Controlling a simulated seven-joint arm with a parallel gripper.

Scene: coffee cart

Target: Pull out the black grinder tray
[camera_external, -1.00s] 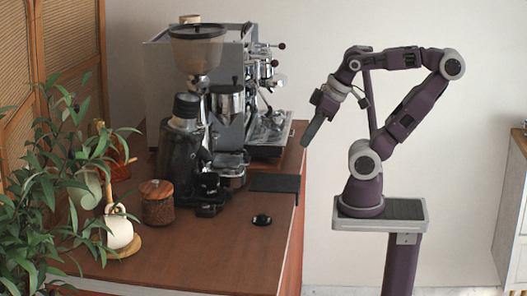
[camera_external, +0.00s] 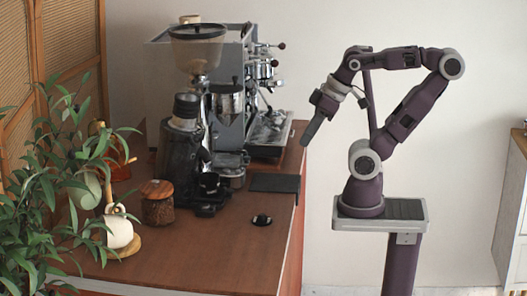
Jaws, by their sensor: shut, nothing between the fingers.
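The black coffee grinder (camera_external: 180,150) stands on the wooden counter with a clear hopper on top. A low black tray (camera_external: 208,209) shows at the foot of the grinder, on its front right side. Its edges blend into the dark base, so I cannot tell how far it sits in. My gripper (camera_external: 306,142) is shut and empty. It hangs in the air by the counter's right edge, pointing down, well to the right of the tray and above it.
A black mat (camera_external: 274,183) lies at the counter's right edge. The espresso machine (camera_external: 262,100) stands behind the grinder. A wooden-lidded jar (camera_external: 157,203), a small black round item (camera_external: 262,220) and a white pot (camera_external: 118,230) are nearby. The front counter (camera_external: 210,260) is clear.

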